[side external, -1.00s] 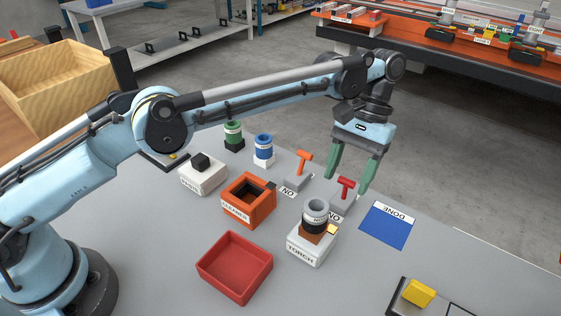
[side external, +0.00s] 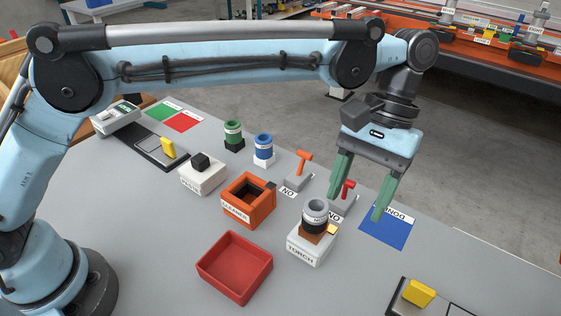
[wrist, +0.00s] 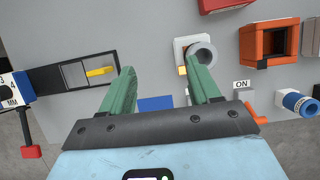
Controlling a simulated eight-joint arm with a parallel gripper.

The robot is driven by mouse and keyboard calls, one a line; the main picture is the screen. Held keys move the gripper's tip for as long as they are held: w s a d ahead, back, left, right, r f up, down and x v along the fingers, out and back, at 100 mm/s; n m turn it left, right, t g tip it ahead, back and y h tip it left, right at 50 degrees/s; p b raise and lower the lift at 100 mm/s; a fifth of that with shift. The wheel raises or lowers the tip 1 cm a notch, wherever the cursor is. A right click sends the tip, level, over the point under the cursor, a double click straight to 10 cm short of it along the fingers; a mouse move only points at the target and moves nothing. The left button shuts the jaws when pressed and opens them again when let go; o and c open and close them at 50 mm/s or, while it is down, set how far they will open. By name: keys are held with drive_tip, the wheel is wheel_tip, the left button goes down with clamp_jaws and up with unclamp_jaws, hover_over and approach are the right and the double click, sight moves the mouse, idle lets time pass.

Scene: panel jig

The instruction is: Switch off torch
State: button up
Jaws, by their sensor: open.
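The white block labelled TORCH (side external: 305,251) carries a grey and black ring-topped cylinder (side external: 316,210), with a small yellow piece at its side. It also shows in the wrist view (wrist: 182,42), partly behind my right finger there. A red lever (side external: 348,188) on a grey base with an ON label stands just behind it. An orange lever (side external: 304,163) with its own ON label is further left. My gripper (side external: 356,207) is open and empty, above the table near the red lever and the blue DONE mat (side external: 386,228). In the wrist view the red lever cannot be made out.
An orange box (side external: 248,200) and a red tray (side external: 235,267) stand left of the torch block. Green (side external: 233,133) and blue (side external: 264,149) cylinders stand behind. A yellow block (side external: 418,292) sits in a dark frame at front right. Table between the DONE mat and that frame is clear.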

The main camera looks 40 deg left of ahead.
drive_tip(key=shift+w, duration=0.1)
drive_tip(key=t, duration=0.5)
hover_over(347, 185)
drive_tip(key=shift+w+a, duration=0.25)
drive_tip(key=shift+w, duration=0.15)
wheel_tip(347, 185, down, 12)
drive_tip(key=shift+r, duration=0.1)
drive_tip(key=c, duration=1)
drive_tip(key=shift+w+g, duration=0.15)
drive_tip(key=shift+g, duration=0.25)
drive_tip(key=shift+c, duration=0.2)
drive_tip(key=shift+w+g, duration=0.1)
drive_tip(key=shift+g, duration=0.4)
